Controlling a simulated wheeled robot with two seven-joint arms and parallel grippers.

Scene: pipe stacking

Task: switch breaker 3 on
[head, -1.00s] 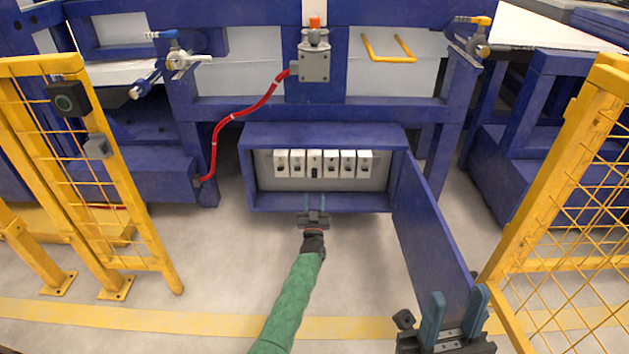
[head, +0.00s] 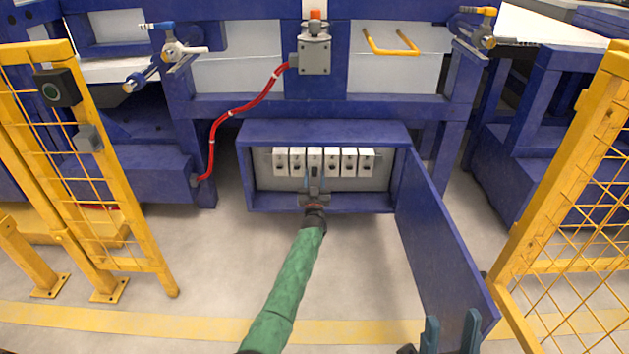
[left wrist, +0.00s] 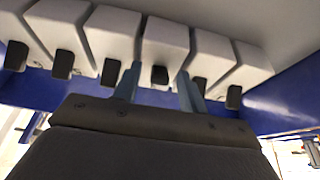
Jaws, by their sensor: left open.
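Breaker 3 (head: 315,154) is the third from the left in a row of white breakers in the blue box. Its dark switch hung lower than its neighbours' a moment ago; the gripper now partly covers it in the head view. My left gripper (head: 315,180) is open in front of breaker 3. In the left wrist view, its two blue-grey fingers (left wrist: 158,88) stand apart on either side of one dark switch (left wrist: 159,75); I cannot tell whether they touch it. My right gripper (head: 452,334) is open and empty at the bottom edge, partly cut off.
The box (head: 322,132) has its blue door (head: 440,245) swung open to the right. Neighbouring breakers (head: 349,154) stand close on both sides. Yellow fences (head: 125,190) flank the area. The floor in front of the box is clear apart from my left arm.

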